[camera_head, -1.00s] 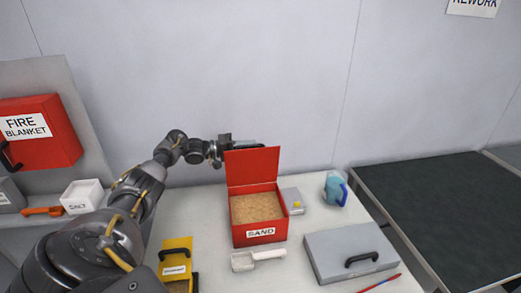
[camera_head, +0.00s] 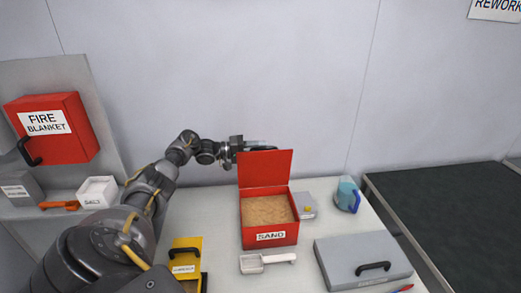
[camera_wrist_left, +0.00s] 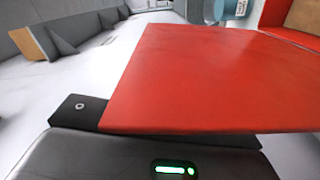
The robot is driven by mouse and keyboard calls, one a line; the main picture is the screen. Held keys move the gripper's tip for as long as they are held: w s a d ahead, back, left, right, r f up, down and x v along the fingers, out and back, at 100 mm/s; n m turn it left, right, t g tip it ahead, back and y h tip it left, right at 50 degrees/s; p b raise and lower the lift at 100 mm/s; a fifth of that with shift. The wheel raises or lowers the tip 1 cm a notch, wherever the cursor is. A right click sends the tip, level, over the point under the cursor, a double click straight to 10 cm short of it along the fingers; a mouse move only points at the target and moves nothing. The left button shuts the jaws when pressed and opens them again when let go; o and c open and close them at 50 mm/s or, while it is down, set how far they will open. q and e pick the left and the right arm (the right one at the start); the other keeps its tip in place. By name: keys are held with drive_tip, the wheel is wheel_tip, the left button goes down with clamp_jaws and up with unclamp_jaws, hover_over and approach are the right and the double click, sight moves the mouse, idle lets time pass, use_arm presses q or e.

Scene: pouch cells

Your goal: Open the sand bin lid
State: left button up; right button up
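The red sand bin (camera_head: 270,238) stands on the white table, with brown sand (camera_head: 267,210) showing inside. Its red lid (camera_head: 265,169) is open and stands nearly upright at the bin's back edge. My left gripper (camera_head: 262,147) is at the lid's top edge, partly hidden behind it. In the left wrist view the lid (camera_wrist_left: 200,75) fills the middle and hides much of the fingers, so I cannot tell whether they are open or shut. A corner of the bin (camera_wrist_left: 290,38) shows at top right. My right gripper is out of view.
A white scoop (camera_head: 266,261) lies before the bin, and a yellow container (camera_head: 187,245) stands to the left. A red fire blanket box (camera_head: 70,140) is at far left.

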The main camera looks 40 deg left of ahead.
use_arm(q)
drive_tip(key=b+v, duration=0.3)
drive_tip(key=v, duration=0.7)
drive_tip(key=shift+a, duration=0.15)
